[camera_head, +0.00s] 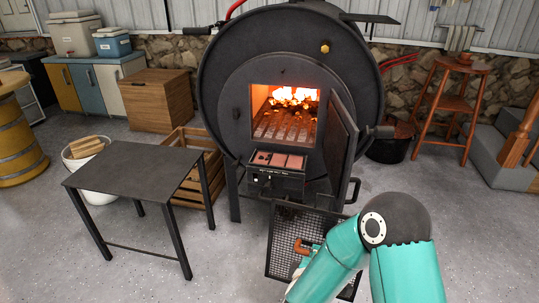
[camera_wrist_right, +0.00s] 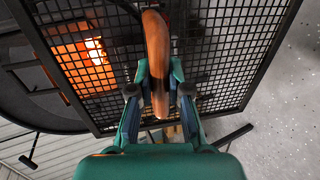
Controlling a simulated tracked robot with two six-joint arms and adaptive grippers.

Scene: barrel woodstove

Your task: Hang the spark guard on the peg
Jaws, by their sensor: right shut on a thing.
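The spark guard (camera_head: 285,232) is a black framed mesh panel with an orange-brown handle (camera_wrist_right: 157,50). In the head view it stands in front of the stove's lower front, partly hidden by my right arm. My right gripper (camera_head: 303,262) is shut on that handle, and in the right wrist view its fingers (camera_wrist_right: 158,85) sit on both sides of it. The mesh fills the upper part of that view. A small yellow knob (camera_head: 325,47) sits high on the barrel stove front; I cannot tell whether it is the peg. My left gripper is not in view.
The barrel stove (camera_head: 222,85) has its door (camera_head: 341,125) swung open with fire inside. A dark metal table (camera_head: 135,172) stands at left, beside a wooden crate (camera_head: 185,195). A stool (camera_head: 447,103) and bucket (camera_head: 390,150) stand at right. The floor at right front is clear.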

